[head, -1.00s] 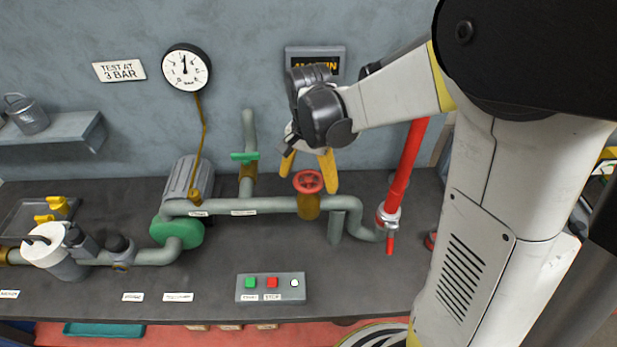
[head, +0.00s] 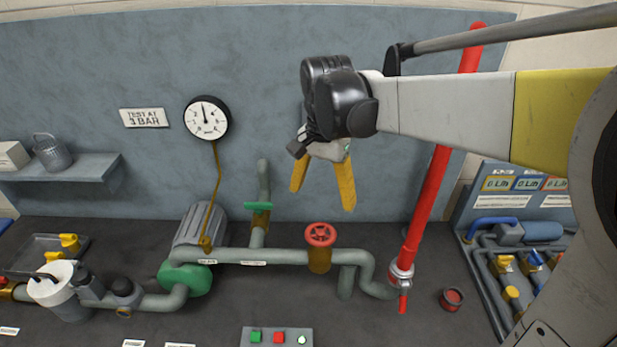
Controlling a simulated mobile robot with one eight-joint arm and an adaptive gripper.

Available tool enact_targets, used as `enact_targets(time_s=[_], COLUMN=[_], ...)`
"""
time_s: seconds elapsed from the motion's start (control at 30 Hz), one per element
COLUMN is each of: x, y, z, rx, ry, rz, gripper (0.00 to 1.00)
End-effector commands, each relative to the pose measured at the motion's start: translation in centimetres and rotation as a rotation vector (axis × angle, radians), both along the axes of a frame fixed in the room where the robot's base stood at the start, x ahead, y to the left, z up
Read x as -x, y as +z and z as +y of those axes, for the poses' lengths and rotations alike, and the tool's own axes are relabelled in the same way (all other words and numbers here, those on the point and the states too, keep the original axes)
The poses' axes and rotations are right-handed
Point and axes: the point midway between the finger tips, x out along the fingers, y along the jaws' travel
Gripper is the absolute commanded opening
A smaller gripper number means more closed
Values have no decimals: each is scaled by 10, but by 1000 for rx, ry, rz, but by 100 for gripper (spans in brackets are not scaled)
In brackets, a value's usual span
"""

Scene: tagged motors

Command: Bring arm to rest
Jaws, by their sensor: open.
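My gripper (head: 322,197) hangs from my arm's black wrist in the upper middle of the head view. Its two yellow fingers point down and are spread apart, with nothing between them. It is in front of the grey wall, above the red handwheel (head: 320,235) in the picture and apart from it. My arm reaches in from the right side. The wrist covers part of the wall behind it.
A pipe run (head: 280,257) with a green pump (head: 185,278) and a motor (head: 201,226) crosses the bench. A gauge (head: 207,118) hangs above. A tall red pipe (head: 430,195) stands right of my gripper. A button box (head: 277,337) sits in front. Another pipe panel (head: 520,262) is at right.

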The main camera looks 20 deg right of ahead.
Motion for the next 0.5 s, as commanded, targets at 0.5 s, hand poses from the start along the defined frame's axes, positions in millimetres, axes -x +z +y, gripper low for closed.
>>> enact_targets(time_s=[0.5], x=[21], y=[-13], z=[0], rx=[4], ry=[101], rz=[-81], gripper=[90])
